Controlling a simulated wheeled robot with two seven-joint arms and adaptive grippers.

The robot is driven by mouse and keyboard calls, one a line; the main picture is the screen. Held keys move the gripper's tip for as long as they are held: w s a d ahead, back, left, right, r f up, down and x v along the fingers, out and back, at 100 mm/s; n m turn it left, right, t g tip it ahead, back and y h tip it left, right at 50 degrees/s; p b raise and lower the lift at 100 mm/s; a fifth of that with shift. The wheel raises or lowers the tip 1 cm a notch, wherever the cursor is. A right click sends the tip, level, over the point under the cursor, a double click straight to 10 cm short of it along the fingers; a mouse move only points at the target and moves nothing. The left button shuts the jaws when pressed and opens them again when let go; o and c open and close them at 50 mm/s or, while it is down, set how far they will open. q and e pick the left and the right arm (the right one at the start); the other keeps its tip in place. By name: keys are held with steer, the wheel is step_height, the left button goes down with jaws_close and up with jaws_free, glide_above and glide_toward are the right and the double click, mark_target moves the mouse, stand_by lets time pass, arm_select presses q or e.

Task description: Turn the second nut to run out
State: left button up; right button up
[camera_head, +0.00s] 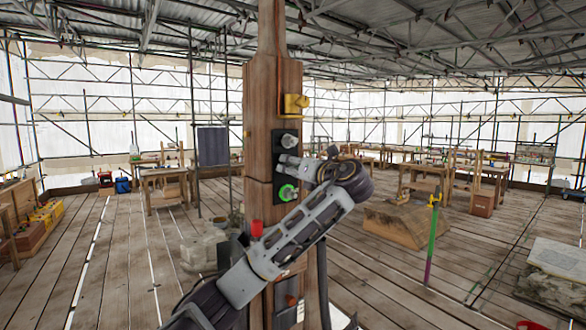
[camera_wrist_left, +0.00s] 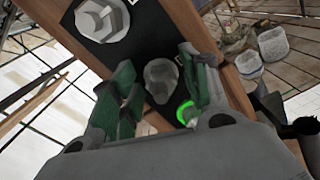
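A wooden post (camera_head: 262,110) stands upright in the middle of the head view. My left gripper (camera_head: 289,165) reaches across the plate from the right, between these two. In the left wrist view its green-padded fingers are apart, with a grey nut (camera_wrist_left: 161,80) between them and gaps visible on both sides. The upper nut (camera_wrist_left: 102,18) shows at top left. The right finger partly hides the green ring (camera_wrist_left: 186,112). My right gripper is out of view.
A yellow block (camera_head: 295,105) is fixed to the post above the plate, and a red part (camera_head: 257,228) shows lower down. Stone blocks (camera_head: 203,250) and a green-and-yellow stand (camera_head: 432,240) are on the plank floor. Workbenches stand farther back.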

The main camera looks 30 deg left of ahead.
arm_select(q)
steer(key=c, duration=0.7)
steer(key=shift+c, duration=0.5)
arm_select(e)
steer(key=shift+d, duration=0.3)
